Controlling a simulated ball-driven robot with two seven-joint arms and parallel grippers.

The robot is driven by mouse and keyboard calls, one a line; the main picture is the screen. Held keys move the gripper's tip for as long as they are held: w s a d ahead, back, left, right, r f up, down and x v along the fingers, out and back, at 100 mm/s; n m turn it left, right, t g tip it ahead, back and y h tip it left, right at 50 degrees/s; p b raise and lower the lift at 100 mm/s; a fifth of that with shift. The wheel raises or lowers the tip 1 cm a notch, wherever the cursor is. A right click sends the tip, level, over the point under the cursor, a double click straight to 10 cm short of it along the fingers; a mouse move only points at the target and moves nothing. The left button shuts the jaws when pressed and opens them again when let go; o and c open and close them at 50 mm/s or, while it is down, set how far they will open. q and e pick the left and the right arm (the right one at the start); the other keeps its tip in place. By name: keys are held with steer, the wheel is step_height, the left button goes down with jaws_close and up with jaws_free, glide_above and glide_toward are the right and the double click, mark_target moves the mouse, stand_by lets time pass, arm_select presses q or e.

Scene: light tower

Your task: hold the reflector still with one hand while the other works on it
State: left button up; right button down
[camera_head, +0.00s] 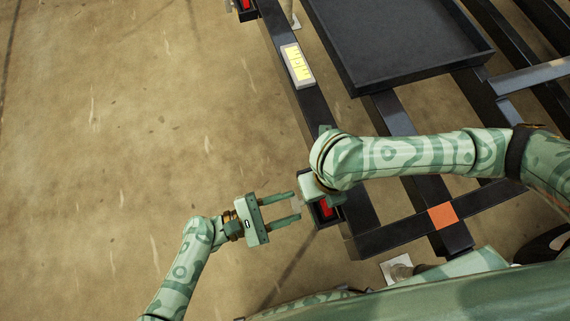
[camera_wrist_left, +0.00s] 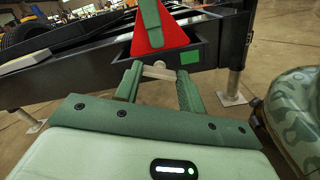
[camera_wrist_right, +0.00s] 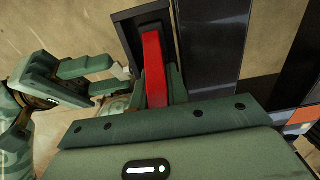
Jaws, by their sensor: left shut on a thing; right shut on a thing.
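The red reflector is a triangle in the left wrist view (camera_wrist_left: 146,44), at the end of a dark frame beam. It also shows in the head view (camera_head: 326,208) and edge-on in the right wrist view (camera_wrist_right: 154,68). My right gripper (camera_wrist_right: 156,82) is shut on the reflector; in the head view my wrist hides most of this grip. My left gripper (camera_head: 298,205) is shut on a small pale piece (camera_wrist_left: 158,71), just in front of the reflector's lower edge. The pale piece also shows in the right wrist view (camera_wrist_right: 121,72). I cannot tell whether it touches the reflector.
A yellow-marked plate (camera_head: 298,65) lies on the long dark beam. A dark tray (camera_head: 400,75) fills the upper right. Another red thing (camera_head: 245,4) shows at the beam's far end. An orange patch (camera_head: 442,216) marks a crossbeam. The floor (camera_head: 120,140) at left is clear.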

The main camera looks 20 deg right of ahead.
arm_select(q)
steer(key=m, duration=2.2)
steer(key=shift+a+f+m, duration=0.2)
steer(key=shift+f+m, duration=0.1)
steer(key=shift+m, duration=0.1)
steer(key=m, duration=1.1)
steer(key=shift+m, duration=0.3)
steer(key=m, duration=0.5)
steer(key=shift+w+m, duration=0.1)
steer(key=shift+m, duration=0.2)
steer(key=m, duration=0.5)
steer(key=shift+m, duration=0.3)
